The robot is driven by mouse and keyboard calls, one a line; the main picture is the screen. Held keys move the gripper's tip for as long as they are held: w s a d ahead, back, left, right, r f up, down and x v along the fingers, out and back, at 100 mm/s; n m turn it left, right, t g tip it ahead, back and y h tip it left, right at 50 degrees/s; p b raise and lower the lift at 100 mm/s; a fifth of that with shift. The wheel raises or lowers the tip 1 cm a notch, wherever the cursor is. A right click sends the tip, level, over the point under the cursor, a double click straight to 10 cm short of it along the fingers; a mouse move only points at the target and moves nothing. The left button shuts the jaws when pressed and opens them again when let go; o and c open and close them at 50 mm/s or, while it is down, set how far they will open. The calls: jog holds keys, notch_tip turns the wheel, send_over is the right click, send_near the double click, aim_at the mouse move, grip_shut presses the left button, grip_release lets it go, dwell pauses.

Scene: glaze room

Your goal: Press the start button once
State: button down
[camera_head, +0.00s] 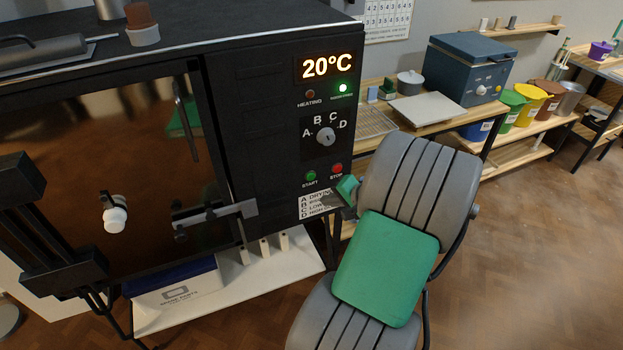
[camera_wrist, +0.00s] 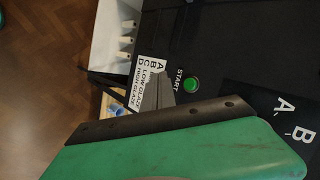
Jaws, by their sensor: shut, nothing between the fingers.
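The green start button (camera_head: 311,176) sits low on the black kiln's control panel (camera_head: 262,140), beside the red stop button (camera_head: 337,168). In the wrist view the start button (camera_wrist: 191,83) is unobstructed, with its START label beside it. My gripper (camera_wrist: 160,88) is shut and empty. Its grey fingertips appear just to the left of the button in the wrist view, over the edge of the program card. I cannot tell how far they are from the panel. In the head view my gripper (camera_head: 347,190) is partly hidden by my arm, below and right of the button.
The display (camera_head: 327,66) reads 20°C. The heating lamp (camera_head: 310,94) is dark and the lamp beside it (camera_head: 343,87) is lit. A selector dial (camera_head: 326,136) is above the buttons. The kiln's door handle (camera_head: 215,213) juts out to the left. A workbench (camera_head: 425,127) stands behind my arm.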

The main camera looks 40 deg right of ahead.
jog(key=w+d, duration=0.2)
jog(key=w, duration=0.4)
jog(key=shift+w+b, duration=0.3)
jog(key=shift+b, duration=0.1)
dwell(1.6)
jog(key=shift+w, duration=0.4)
jog(key=shift+w+d, duration=0.2)
jog(key=shift+w, duration=0.2)
dwell(0.5)
jog(key=shift+s+a, duration=0.25)
jog(key=shift+s, duration=0.6)
jog(key=s, duration=0.1)
jog(key=s+a+p, duration=0.1)
jog(key=s, duration=0.2)
jog(key=shift+s+a, duration=0.25)
jog(key=shift+s, duration=0.15)
